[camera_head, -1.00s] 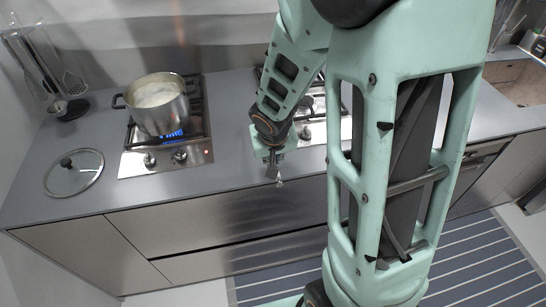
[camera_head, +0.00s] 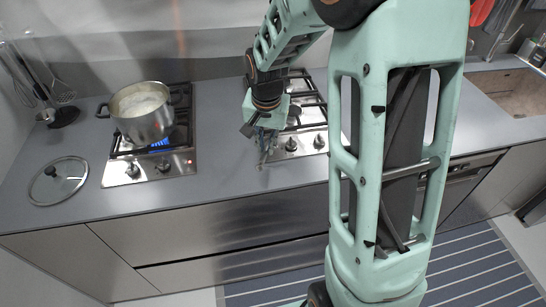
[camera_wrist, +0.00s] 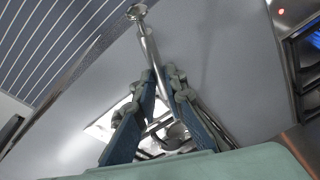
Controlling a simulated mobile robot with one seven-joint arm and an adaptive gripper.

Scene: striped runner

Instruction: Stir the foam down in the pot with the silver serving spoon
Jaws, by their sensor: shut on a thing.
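A steel pot (camera_head: 146,120) stands on the left hob, with pale foam (camera_head: 141,104) near its rim. My gripper (camera_head: 262,143) is above the counter to the right of the pot, by the front left of the right hob, well apart from the pot. In the wrist view my gripper (camera_wrist: 160,82) is shut on the slim shaft of the silver serving spoon (camera_wrist: 148,48), which runs out past the fingertips to a small rounded end. Its bowl cannot be made out clearly. In the head view the spoon is small and hard to see.
A blue flame or light shows below the pot at the left hob (camera_head: 118,174). A glass lid (camera_head: 57,182) lies on the counter to the left. A utensil stand (camera_head: 63,115) is at the back left. The counter (camera_head: 225,180) between the hobs is clear.

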